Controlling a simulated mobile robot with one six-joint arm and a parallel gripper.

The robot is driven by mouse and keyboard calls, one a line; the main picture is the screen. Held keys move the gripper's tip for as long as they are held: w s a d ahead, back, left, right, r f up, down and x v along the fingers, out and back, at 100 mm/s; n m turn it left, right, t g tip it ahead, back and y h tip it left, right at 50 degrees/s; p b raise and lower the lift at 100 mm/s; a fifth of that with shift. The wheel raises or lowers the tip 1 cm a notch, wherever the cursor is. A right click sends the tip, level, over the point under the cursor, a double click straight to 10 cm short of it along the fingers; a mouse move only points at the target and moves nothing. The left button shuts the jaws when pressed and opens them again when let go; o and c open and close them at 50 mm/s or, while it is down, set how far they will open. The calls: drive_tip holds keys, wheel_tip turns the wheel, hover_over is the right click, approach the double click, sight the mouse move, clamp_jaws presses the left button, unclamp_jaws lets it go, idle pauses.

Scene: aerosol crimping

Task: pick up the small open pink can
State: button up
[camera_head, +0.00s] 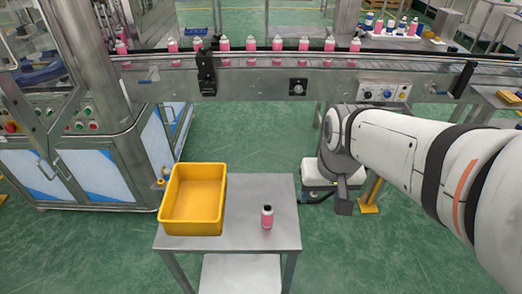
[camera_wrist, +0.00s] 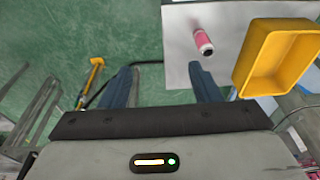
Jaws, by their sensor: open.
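The small pink can (camera_head: 267,217) stands upright on the right part of a small steel table (camera_head: 250,190), with a dark opening at its top. In the wrist view the pink can (camera_wrist: 202,41) shows beyond the fingers, near the table's edge. My gripper (camera_wrist: 165,82) is open and empty, with its two bluish fingers spread apart, over the floor beside the table. In the head view my arm reaches in from the right, and its end (camera_head: 343,205) hangs to the right of the table, apart from the can.
A yellow bin (camera_head: 193,200) stands on the table's left part, left of the can; it looks empty. Behind, a conveyor (camera_head: 250,80) carries several pink cans with white tops. A crimping machine (camera_head: 80,130) stands at the left. The tabletop around the can is clear.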

drive_tip(key=w+a+f+g+b, duration=0.1)
drive_tip(key=w+a+f, duration=0.4)
drive_tip(key=w+f, duration=0.2)
drive_tip(key=m+g, duration=0.1)
hover_over(267, 208)
drive_tip(key=f, duration=0.3)
drive_tip(key=d+f, duration=0.1)
drive_tip(key=f, duration=0.1)
drive_tip(key=shift+s+b, duration=0.1)
drive_tip(key=shift+b, duration=0.25)
drive_tip(key=f, duration=0.5)
drive_tip(key=a+f, duration=0.1)
drive_tip(key=f, duration=0.1)
drive_tip(key=shift+f, duration=0.35)
drive_tip(key=c, duration=1.1)
